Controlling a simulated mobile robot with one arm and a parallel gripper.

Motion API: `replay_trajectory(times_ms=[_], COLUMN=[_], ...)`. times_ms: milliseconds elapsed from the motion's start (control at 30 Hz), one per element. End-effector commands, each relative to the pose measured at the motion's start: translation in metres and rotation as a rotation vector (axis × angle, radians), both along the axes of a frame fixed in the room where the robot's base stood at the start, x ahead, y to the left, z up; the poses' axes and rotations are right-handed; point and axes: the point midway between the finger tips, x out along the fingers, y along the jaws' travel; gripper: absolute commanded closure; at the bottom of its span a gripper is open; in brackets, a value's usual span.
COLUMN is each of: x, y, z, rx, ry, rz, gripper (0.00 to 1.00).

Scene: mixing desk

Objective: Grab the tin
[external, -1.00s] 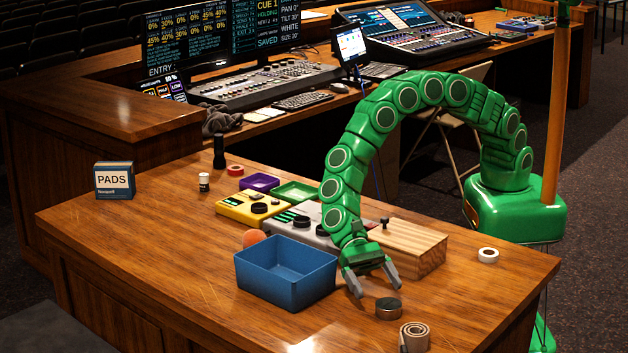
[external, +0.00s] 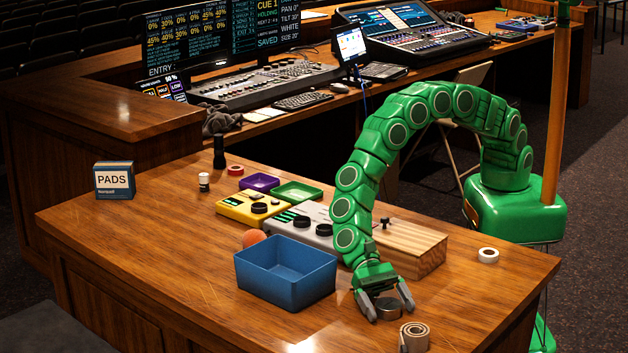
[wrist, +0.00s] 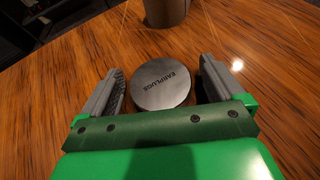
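The tin is a low round grey tin (external: 388,309) on the desk near its front right edge. The wrist view shows a gap between the tin and each finger, and the tin lies between the fingers (wrist: 160,80). The tin rests on the desk and is not gripped.
A rolled beige strip (external: 414,337) stands just in front of the tin. A blue bin (external: 285,290) is to the left and a wooden block (external: 412,250) behind. A white tape roll (external: 488,255) lies to the right. The desk's left front is clear.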

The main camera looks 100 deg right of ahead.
Motion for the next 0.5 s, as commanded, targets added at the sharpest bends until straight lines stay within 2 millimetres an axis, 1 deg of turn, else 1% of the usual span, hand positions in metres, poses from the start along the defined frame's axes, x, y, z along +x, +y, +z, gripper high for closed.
replay_trajectory(times_ms=[33, 300, 367, 500], x=[0.0, 0.0, 0.0, -0.0001], y=[-0.0001, -0.0001, -0.0001, -0.0001], z=[0.0, 0.0002, 0.0002, 0.0003], rx=[0.0, 0.0, 0.0, 0.0], ry=[0.0, 0.0, 0.0, 0.0], rz=[0.0, 0.0, 0.0, 0.0], gripper=[0.11, 0.52, 0.61, 0.61])
